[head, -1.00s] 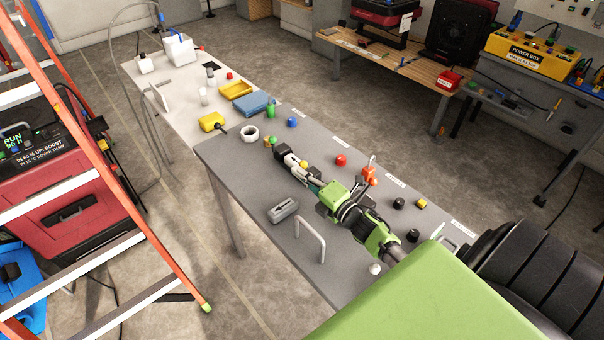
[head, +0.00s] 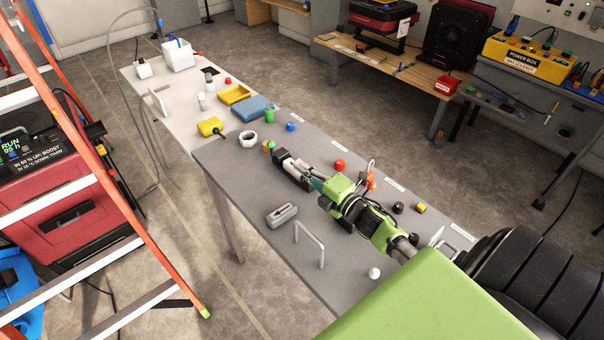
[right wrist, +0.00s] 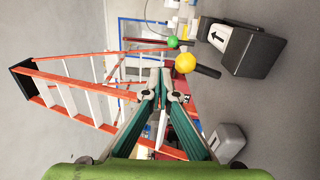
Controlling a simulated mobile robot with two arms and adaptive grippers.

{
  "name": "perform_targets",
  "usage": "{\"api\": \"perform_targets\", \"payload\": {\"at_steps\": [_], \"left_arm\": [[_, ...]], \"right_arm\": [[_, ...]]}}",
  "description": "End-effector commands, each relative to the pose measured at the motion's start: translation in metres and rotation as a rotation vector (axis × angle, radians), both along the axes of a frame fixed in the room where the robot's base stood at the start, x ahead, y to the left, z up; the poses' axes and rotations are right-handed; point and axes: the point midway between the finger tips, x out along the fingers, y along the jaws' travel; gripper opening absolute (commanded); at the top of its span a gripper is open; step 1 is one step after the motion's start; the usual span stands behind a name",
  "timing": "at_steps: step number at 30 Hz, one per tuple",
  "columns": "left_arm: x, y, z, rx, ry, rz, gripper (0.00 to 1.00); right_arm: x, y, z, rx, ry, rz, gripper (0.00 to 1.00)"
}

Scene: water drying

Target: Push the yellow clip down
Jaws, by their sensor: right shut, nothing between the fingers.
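A yellow round knob (right wrist: 185,63) on a short black stem shows in the right wrist view, just beyond and to the right of my fingertips. It is the yellow part nearest my gripper; I cannot tell its clip shape. A black-and-white block with an arrow (right wrist: 243,45) is beside it. In the head view my right gripper (head: 287,169) reaches low over the grey table (head: 235,185), its fingers together and empty. They cover part of the dark block (head: 280,156), and the yellow knob is hidden there. Contact cannot be told. My left gripper is out of view.
A grey block with an arrow (head: 282,215) and a metal handle (head: 310,240) stand near the front edge. A red knob (head: 339,165) and an orange part (head: 371,180) lie behind my arm. An orange ladder (head: 110,170) stands left.

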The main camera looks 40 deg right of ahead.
Motion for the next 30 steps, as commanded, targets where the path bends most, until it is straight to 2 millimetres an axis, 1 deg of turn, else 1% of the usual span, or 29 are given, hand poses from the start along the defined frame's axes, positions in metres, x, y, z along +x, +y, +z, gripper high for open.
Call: {"api": "perform_targets", "payload": {"at_steps": [1,6,10,15,23,26,27,28,30], "left_arm": [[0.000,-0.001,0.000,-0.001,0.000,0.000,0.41],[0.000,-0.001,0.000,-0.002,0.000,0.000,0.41],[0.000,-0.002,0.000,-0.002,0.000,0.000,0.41],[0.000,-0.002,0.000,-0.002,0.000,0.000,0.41],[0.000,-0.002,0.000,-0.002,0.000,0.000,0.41],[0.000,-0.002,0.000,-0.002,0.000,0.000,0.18],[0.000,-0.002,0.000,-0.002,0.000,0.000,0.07],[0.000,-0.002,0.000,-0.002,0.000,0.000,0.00],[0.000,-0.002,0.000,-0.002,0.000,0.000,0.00]], "right_arm": [[0.000,0.000,0.012,-0.005,-0.002,0.003,0.00],[0.000,0.000,0.043,-0.005,-0.002,0.003,0.00],[0.000,0.000,0.060,-0.002,0.000,0.002,0.00],[0.000,0.000,0.071,0.002,0.001,0.001,0.00],[0.000,-0.001,0.072,0.002,0.001,0.000,0.00],[0.000,0.000,0.072,0.003,0.001,-0.001,0.00],[0.000,0.000,0.071,0.006,0.002,-0.002,0.00],[0.000,0.000,0.071,0.009,0.005,-0.004,0.00],[-0.001,0.001,0.069,0.020,0.011,-0.011,0.00]]}}
